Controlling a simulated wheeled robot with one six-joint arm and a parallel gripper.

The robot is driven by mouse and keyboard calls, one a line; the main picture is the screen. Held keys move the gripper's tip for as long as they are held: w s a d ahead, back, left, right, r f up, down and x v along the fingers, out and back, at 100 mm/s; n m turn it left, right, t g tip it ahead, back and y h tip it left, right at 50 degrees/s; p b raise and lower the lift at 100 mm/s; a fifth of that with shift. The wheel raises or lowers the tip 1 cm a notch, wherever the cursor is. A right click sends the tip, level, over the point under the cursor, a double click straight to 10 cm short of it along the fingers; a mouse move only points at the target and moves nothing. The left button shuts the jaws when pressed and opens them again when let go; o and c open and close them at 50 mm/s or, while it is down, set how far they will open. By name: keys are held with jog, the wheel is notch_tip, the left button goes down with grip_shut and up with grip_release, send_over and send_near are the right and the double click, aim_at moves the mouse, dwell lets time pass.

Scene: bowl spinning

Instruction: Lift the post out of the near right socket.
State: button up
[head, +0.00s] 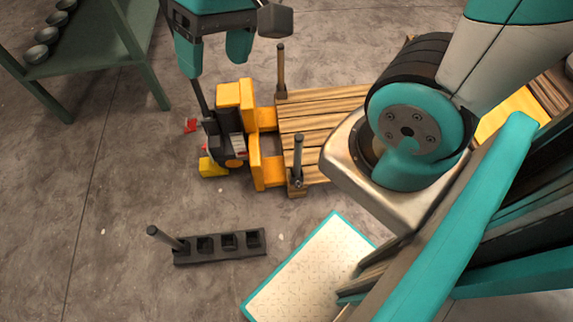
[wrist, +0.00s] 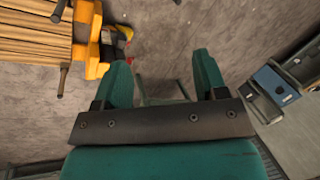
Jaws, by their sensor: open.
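A wooden pallet (head: 325,119) lies on the floor. A dark post (head: 298,155) stands upright in a socket (head: 297,188) at its near corner left of my arm. Another post (head: 281,68) stands at its far left corner. My arm hides the pallet's right part, so I cannot see a near right socket there. In the wrist view the pallet (wrist: 30,35) is at upper left, with a post (wrist: 63,80) at its edge. My gripper (head: 215,60) is open and empty, up and left of the pallet; its fingers also show in the wrist view (wrist: 163,78).
A yellow pallet truck (head: 237,125) adjoins the pallet's left side. A black rack (head: 220,246) with one post (head: 163,238) and several empty holes lies nearer. A green table (head: 95,45) with bowls (head: 40,53) is at upper left. Blue boxes (wrist: 275,84) show in the wrist view.

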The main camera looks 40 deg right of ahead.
jog(key=w+d+f+m+h+b, duration=0.1)
jog(key=w+d+f+m+b, duration=0.3)
jog(key=f, duration=0.3)
jog(key=w+d+f+m+b, duration=0.3)
jog(key=f+m, duration=0.3)
jog(key=f, duration=0.2)
jog(key=m+h+b, duration=0.3)
jog(key=m+b, duration=1.1)
jog(key=m, duration=0.6)
send_near(297, 137)
jog(key=shift+g, duration=0.3)
jog(key=f+b, duration=0.1)
jog(key=f, duration=0.1)
jog(key=f+b, duration=0.1)
jog(key=f, duration=0.2)
jog(key=f+b, duration=0.1)
jog(key=f, duration=0.2)
jog(key=shift+w+d+b, duration=0.2)
jog(key=shift+w+b, duration=0.05)
jog(key=shift+b, duration=0.15)
jog(key=shift+s+d+f+b, duration=0.1)
jog(key=shift+f+b, duration=0.65)
jog(key=shift+f, duration=0.7)
jog(key=shift+s+d+f+b, duration=0.15)
jog(key=shift+f+b, duration=0.55)
jog(key=shift+f, duration=0.8)
jog(key=shift+a, duration=0.1)
jog(key=shift+c, duration=0.5)
grip_shut()
